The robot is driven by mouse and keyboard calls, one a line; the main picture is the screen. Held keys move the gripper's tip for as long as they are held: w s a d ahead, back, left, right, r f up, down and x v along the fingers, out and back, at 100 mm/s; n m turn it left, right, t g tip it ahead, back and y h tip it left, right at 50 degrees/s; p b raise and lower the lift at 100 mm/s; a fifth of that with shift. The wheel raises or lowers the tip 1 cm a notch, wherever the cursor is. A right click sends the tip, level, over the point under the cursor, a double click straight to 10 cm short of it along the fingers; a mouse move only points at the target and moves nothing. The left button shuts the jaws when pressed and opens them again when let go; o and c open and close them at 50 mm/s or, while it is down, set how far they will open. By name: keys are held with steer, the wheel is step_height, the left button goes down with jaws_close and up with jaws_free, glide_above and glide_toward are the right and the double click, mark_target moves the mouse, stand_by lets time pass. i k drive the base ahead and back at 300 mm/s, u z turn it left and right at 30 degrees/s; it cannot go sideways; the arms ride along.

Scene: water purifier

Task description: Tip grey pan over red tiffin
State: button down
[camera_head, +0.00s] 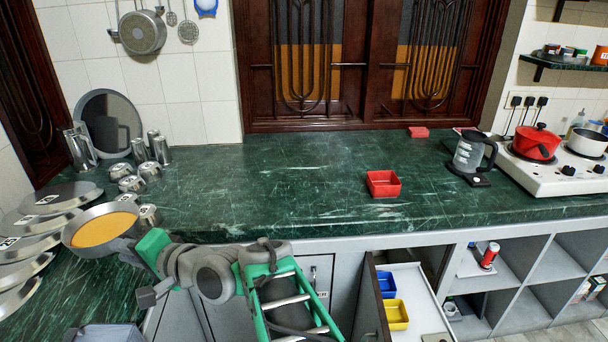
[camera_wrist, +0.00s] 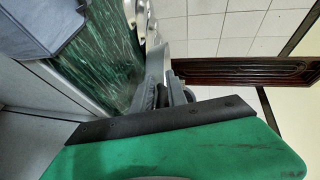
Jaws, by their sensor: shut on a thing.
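The grey pan (camera_head: 92,251) is at the left in the head view, filled with a smooth orange-yellow content (camera_head: 104,229). It looks roughly level, with its open side up. My gripper (camera_head: 133,250) is shut on the pan at its right side; the handle and fingertips are mostly hidden. In the wrist view, a grey edge beyond my dark fingers (camera_wrist: 172,92) seems to be the pan, but its inside does not show. The red tiffin (camera_head: 383,184), an open divided box, sits mid-counter, well right of the pan.
Steel plates (camera_head: 45,200), cups (camera_head: 160,148) and small pots surround the pan's left and back. A kettle (camera_head: 468,152) and a white stove (camera_head: 555,165) stand right. Below, an open drawer (camera_head: 420,290) holds blue and yellow boxes. The counter between pan and tiffin is clear.

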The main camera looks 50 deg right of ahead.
mark_target(381, 184)
steer(key=u, duration=0.75)
steer(key=k, duration=1)
steer(key=z, duration=1.15)
